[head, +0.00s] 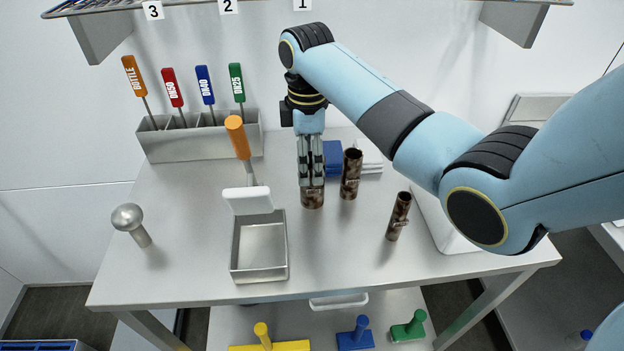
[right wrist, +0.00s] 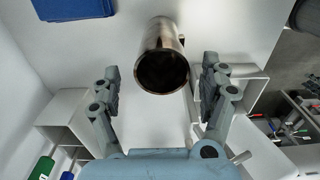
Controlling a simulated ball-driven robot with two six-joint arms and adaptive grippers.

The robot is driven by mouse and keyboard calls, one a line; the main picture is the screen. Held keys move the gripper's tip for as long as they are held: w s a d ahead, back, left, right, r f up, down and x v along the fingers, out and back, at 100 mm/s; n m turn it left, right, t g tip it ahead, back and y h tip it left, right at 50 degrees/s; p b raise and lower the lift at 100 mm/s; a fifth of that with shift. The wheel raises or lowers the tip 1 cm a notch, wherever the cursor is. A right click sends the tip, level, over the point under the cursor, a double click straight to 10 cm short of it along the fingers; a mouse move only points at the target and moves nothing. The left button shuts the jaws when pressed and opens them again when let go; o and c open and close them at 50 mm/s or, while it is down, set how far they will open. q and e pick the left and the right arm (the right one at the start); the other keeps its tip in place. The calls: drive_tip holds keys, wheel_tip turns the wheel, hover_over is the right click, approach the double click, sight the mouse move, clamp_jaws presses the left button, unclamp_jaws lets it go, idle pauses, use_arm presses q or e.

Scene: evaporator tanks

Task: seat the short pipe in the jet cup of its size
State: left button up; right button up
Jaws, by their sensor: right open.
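My right gripper (head: 312,180) points down over the table and is open. A rusty brown pipe (head: 312,199) stands upright below and between its fingers, its upper part hidden. In the right wrist view the pipe (right wrist: 161,42) shows its dark open end between the two spread fingers (right wrist: 161,72), with a gap on each side. A second brown pipe (head: 351,175) stands upright just right of the gripper. A thinner brown pipe (head: 399,218) with a side stub stands further right. I cannot tell which is the short one. No jet cup can be made out for certain. My left gripper is out of view.
A metal tray (head: 259,275) with an orange-handled brush (head: 238,140) is left of the gripper. A holder (head: 200,147) with labelled tools stands back left, a ball-topped post (head: 129,219) front left. A blue block (head: 332,158) is behind. Yellow (head: 270,346), blue and green posted bases lie below.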

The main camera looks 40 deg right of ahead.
drive_tip(key=f, duration=0.5)
drive_tip(key=shift+s+d+p, duration=0.25)
drive_tip(key=shift+s+p, duration=0.05)
drive_tip(key=c, duration=1.6)
